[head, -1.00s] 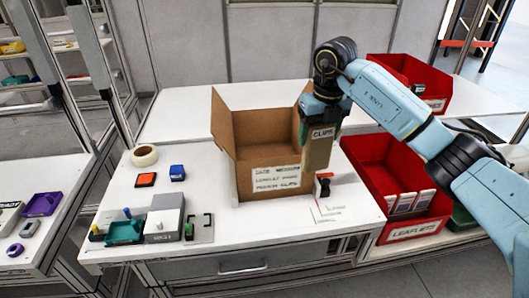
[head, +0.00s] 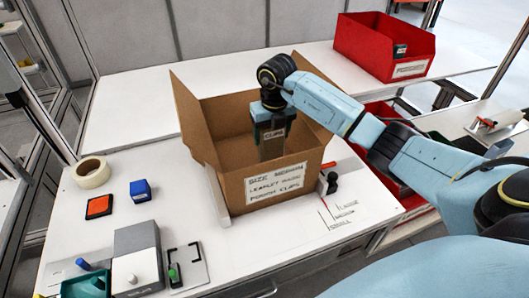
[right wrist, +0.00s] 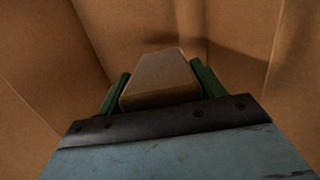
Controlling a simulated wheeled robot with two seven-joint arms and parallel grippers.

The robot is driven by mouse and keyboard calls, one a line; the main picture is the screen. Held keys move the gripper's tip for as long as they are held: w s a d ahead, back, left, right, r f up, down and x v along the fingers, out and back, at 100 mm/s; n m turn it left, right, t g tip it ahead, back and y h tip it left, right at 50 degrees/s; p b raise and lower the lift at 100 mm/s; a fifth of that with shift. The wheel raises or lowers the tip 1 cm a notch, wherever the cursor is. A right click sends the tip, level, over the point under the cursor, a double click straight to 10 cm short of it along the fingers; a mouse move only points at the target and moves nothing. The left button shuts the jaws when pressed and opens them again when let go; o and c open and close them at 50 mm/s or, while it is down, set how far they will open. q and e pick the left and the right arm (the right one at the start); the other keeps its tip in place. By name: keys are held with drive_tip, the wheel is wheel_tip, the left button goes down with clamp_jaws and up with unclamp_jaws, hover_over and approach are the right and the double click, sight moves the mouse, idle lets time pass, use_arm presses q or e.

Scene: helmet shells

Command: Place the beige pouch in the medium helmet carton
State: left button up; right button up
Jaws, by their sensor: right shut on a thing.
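The medium helmet carton (head: 225,187) is an open brown box on the white table, with its flaps up. Its front label reads size medium, with lines for a leaflet and a clips pouch. My right gripper (head: 271,131) is inside the carton's opening, shut on the beige pouch (head: 271,148), which bears a clips label. The pouch hangs upright, and its lower end is hidden behind the front wall. In the right wrist view, the pouch (right wrist: 160,80) sits between the green fingers (right wrist: 160,88), with brown carton walls around it. My left gripper is out of view.
A tape roll (head: 91,173), an orange pad (head: 99,207) and a blue block (head: 140,190) lie left of the carton. A stamp (head: 329,181) stands close at its right. Red bins (head: 383,46) stand at the back right and right.

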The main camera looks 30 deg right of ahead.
sight(271, 148)
drive_tip(key=shift+s+f, duration=0.15)
drive_tip(key=shift+f, duration=2.65)
drive_tip(key=shift+f, duration=0.15)
drive_tip(key=o, duration=1)
drive_tip(key=r, duration=0.8)
drive_tip(key=s+r, duration=0.1)
drive_tip(key=r, duration=0.3)
drive_tip(key=shift+s+a+r, duration=0.1)
drive_tip(key=shift+a+r, duration=0.05)
